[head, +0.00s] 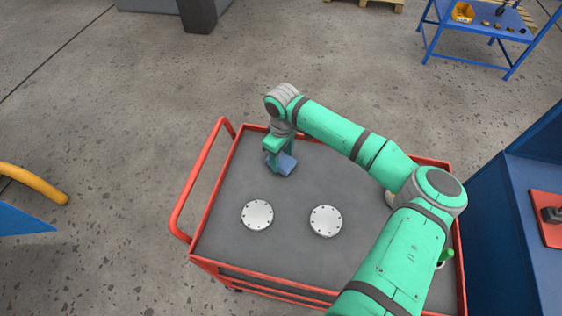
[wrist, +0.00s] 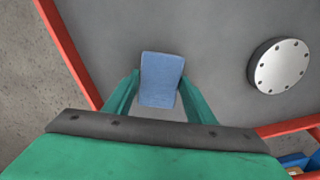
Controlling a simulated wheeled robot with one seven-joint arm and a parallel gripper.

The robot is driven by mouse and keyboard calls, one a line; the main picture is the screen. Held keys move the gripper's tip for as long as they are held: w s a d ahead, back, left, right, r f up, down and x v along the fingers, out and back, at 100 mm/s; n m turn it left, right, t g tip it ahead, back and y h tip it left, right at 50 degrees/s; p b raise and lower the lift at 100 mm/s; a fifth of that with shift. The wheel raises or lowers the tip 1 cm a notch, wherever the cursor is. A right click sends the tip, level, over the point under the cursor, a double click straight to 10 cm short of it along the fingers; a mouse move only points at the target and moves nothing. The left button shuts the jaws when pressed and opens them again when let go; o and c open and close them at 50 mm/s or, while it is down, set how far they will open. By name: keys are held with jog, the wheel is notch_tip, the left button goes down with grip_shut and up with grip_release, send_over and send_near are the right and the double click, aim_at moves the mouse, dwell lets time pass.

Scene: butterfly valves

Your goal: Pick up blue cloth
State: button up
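The blue cloth (head: 286,166) lies at the far left part of the red cart's grey top, partly hidden by my gripper in the head view. In the wrist view the blue cloth (wrist: 161,80) is a small rectangular piece centred between the fingertips. My gripper (head: 280,158) points down at the cloth. In the wrist view its green fingers (wrist: 160,78) are apart, one on each side of the cloth. I cannot tell whether the fingertips touch it.
Two round white flanges (head: 257,215) (head: 326,221) lie on the cart top (head: 225,235) nearer the front. One flange (wrist: 279,66) is right of the cloth in the wrist view. The cart has a raised red rim. A blue cabinet (head: 520,230) stands at the right.

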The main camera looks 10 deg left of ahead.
aim_at(282, 160)
jog(key=shift+c, duration=0.9)
jog(key=shift+r, duration=0.5)
notch_tip(282, 160, up, 2)
jog(key=s+d+r, duration=0.1)
jog(key=s+r, duration=0.9)
jog(key=s, duration=0.4)
jog(key=shift+d, duration=0.3)
